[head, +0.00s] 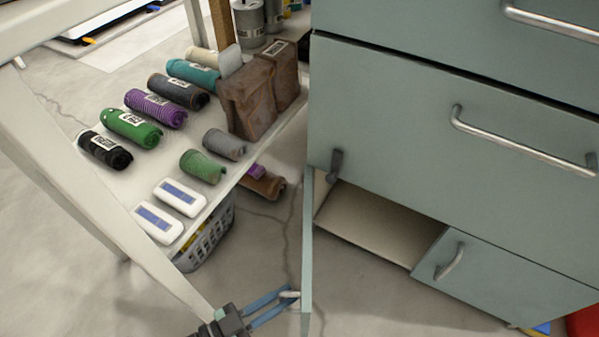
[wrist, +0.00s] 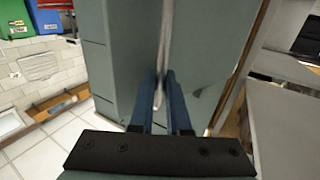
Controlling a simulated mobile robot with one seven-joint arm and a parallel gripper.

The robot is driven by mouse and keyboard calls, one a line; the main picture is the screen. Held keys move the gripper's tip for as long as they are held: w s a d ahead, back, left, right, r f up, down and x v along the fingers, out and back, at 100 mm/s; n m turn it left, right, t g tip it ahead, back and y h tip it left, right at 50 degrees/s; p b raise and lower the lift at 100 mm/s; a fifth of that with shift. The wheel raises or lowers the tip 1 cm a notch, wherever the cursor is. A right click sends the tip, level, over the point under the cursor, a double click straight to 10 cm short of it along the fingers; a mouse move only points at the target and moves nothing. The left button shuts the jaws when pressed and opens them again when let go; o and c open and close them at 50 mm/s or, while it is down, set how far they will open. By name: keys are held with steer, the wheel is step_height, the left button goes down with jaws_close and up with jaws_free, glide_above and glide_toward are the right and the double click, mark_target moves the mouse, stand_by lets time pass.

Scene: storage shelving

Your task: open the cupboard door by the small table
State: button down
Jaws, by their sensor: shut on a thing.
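The grey-green cupboard (head: 440,150) stands at the right in the head view. Its lower left door (head: 307,250) stands swung out, seen nearly edge-on, and the beige inside (head: 380,222) shows. My gripper (head: 290,297) is at the outer side of this door, shut on its metal handle (head: 289,294). In the wrist view the blue fingers (wrist: 162,98) close around the bar handle (wrist: 166,45), in front of the grey-green door face (wrist: 207,45). The white small table (head: 62,165) is left of the door, with free floor between them.
The table's low shelf (head: 140,180) holds several rolled cloths, two white boxes with blue panels and a brown bag (head: 250,105). A white basket (head: 208,238) sits under it. The other lower door (head: 475,275) is shut. A red object (head: 584,325) lies at the lower right.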

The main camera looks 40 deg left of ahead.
steer(key=shift+s+a, duration=0.15)
steer(key=shift+a, duration=0.3)
steer(key=c, duration=0.9)
jaws_free()
steer(key=p+v, duration=0.2)
steer(key=v, duration=1.1)
